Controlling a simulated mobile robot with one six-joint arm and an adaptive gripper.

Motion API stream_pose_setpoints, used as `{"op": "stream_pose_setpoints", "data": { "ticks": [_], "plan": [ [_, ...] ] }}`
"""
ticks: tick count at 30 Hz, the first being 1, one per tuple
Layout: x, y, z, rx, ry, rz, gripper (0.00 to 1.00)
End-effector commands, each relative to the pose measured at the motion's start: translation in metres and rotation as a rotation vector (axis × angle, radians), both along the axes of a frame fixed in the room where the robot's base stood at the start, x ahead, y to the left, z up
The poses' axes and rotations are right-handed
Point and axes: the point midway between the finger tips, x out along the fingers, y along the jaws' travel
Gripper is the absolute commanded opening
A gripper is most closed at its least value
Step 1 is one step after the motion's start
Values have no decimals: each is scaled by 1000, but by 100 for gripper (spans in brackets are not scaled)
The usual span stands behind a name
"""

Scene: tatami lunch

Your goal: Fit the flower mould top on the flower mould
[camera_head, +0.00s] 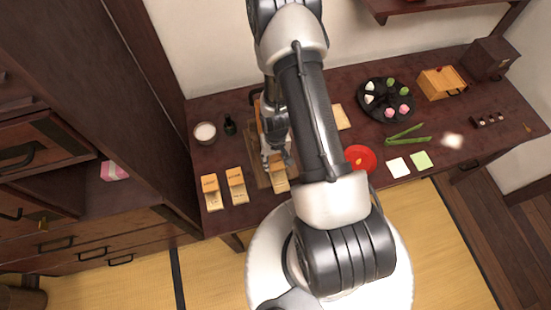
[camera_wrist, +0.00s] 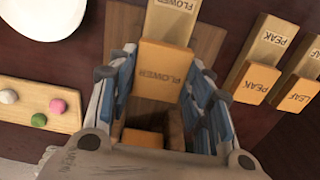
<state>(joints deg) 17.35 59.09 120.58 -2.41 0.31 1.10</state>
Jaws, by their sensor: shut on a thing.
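The flower mould top is an orange block marked FLOWER (camera_wrist: 163,70), between my fingertips in the wrist view. My gripper (camera_wrist: 160,85) is shut on it. The flower mould is a longer tan block (camera_wrist: 172,18), also marked FLOWER, just beyond the top and partly covered by it. I cannot tell whether the two touch. In the head view my gripper (camera_head: 276,158) points down over the left part of the table, and the tan flower mould (camera_head: 280,184) shows at its near side. The top is mostly hidden there by my gripper.
The peak mould (camera_head: 237,186) and leaf mould (camera_head: 210,190) lie left of my gripper. A wooden board (camera_head: 260,172) lies under the flower mould. A board with small sweets (camera_wrist: 40,118) and a red plate (camera_head: 359,160) are to the other side. A cup (camera_head: 205,132) stands at back left.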

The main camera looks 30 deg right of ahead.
Motion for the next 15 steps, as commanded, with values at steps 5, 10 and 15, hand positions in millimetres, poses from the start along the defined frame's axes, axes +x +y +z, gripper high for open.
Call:
{"op": "stream_pose_setpoints", "data": {
  "ticks": [5, 10, 15],
  "plan": [
    [0, 0, -4, 0, 0, 0, 26],
    [0, 0, -7, 0, 0, 0, 26],
    [0, 0, -11, 0, 0, 0, 26]
  ]
}}
